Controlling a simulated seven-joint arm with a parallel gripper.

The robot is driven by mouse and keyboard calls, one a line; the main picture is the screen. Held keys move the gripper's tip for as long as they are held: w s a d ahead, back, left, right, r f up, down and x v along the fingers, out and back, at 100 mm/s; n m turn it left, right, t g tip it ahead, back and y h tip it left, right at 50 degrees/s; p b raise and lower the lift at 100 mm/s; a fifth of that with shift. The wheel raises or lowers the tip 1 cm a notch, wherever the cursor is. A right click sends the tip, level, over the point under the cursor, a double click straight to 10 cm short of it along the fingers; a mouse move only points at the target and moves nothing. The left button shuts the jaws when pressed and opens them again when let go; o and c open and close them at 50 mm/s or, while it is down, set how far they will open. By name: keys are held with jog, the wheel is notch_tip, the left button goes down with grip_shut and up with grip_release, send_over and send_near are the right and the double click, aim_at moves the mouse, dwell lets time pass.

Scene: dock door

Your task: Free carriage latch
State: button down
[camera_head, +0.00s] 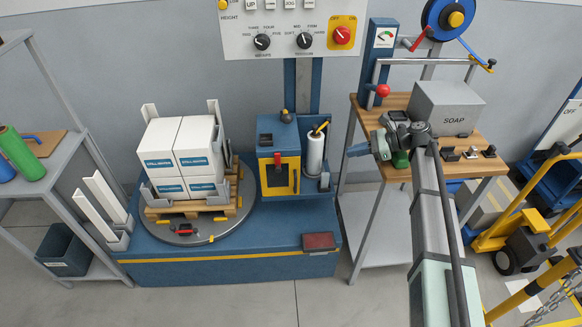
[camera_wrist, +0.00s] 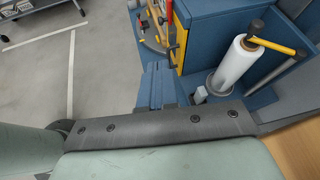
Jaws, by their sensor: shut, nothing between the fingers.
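The blue carriage (camera_head: 279,140) stands on the mast behind the turntable base, with a yellow-framed dark door (camera_head: 280,174) and a red handle (camera_head: 281,156) at the door's top. A black knob (camera_head: 285,115) sits on its top. A white film roll (camera_head: 315,154) stands at its right side, with a yellow lever (camera_head: 320,128) at the roll's top; both roll (camera_wrist: 241,66) and lever (camera_wrist: 278,46) show in the wrist view. I cannot tell which part is the latch. My gripper (camera_head: 352,151) is shut and empty, right of the roll and apart from it. Its blue fingers (camera_wrist: 156,82) show in the wrist view.
A pallet (camera_head: 190,207) of white cartons stands on the turntable (camera_head: 180,237) at left. A wooden bench (camera_head: 395,101) with a grey SOAP box (camera_head: 446,106) lies behind and beside my arm. A control panel (camera_head: 290,30) hangs above. Open space separates the bench and the roll.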

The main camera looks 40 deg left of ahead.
jog(key=shift+a, duration=0.1)
send_near(277, 170)
jog(key=x, duration=0.5)
jog(key=shift+w+a+f, duration=0.1)
jog(key=shift+a+f, duration=0.15)
jog(key=shift+f, duration=0.15)
jog(key=shift+a+f+g+y, duration=0.15)
jog(key=shift+f+g+y, duration=0.15)
jog(key=shift+y, duration=0.2)
dwell(0.6)
jog(key=g+y, duration=0.1)
jog(key=y, duration=0.1)
jog(key=s+a+f+m+g+y, duration=0.1)
jog(key=y, duration=0.1)
jog(key=shift+s+a+g, duration=0.1)
jog(key=shift+s+g, duration=0.1)
jog(key=shift+g, duration=0.2)
jog(key=shift+s+d+x, duration=0.1)
jog(key=shift+s+x, duration=0.1)
jog(key=shift+x, duration=0.8)
jog(key=shift+s+d+x, duration=0.15)
jog(key=shift+s+x, duration=0.05)
jog(key=shift+x, duration=0.75)
